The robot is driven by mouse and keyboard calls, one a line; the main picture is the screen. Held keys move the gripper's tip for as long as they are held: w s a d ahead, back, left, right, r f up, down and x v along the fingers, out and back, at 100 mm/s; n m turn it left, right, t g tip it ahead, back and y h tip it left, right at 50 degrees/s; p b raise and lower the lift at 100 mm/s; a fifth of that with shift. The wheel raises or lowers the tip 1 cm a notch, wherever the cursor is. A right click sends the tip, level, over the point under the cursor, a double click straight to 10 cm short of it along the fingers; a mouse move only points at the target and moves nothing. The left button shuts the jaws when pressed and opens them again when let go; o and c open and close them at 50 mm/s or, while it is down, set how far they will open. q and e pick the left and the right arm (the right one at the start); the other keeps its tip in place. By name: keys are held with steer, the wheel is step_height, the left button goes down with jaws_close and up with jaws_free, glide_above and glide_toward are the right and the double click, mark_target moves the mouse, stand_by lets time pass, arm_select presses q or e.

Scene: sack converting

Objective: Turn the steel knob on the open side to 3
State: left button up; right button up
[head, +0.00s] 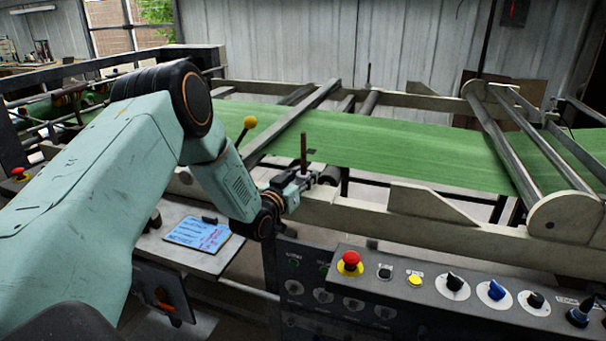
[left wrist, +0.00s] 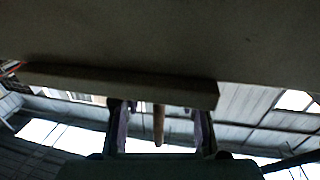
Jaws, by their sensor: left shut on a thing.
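My left gripper (head: 306,181) is at the near side rail of the machine, beside a thin brown upright rod (head: 303,150). In the left wrist view, the two fingers (left wrist: 161,130) stand on either side of the brown rod (left wrist: 158,122), below the pale beam (left wrist: 120,82). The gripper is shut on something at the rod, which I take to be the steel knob. The knob's face and any scale or number are hidden, so its setting cannot be read. My right gripper is not in view.
A green web (head: 400,150) runs across the machine behind the gripper. A yellow-ball lever (head: 249,122) stands to its left. A control panel (head: 455,300) with a red button (head: 350,260) and several switches is in front. A blue written sheet (head: 198,234) lies on a shelf at left.

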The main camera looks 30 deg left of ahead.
arm_select(q)
steer(key=shift+m+g+h, duration=0.3)
steer(key=shift+m+h, duration=1.5)
steer(key=shift+h, duration=1.3)
steer(key=o, duration=1.2)
steer(key=shift+v, duration=6)
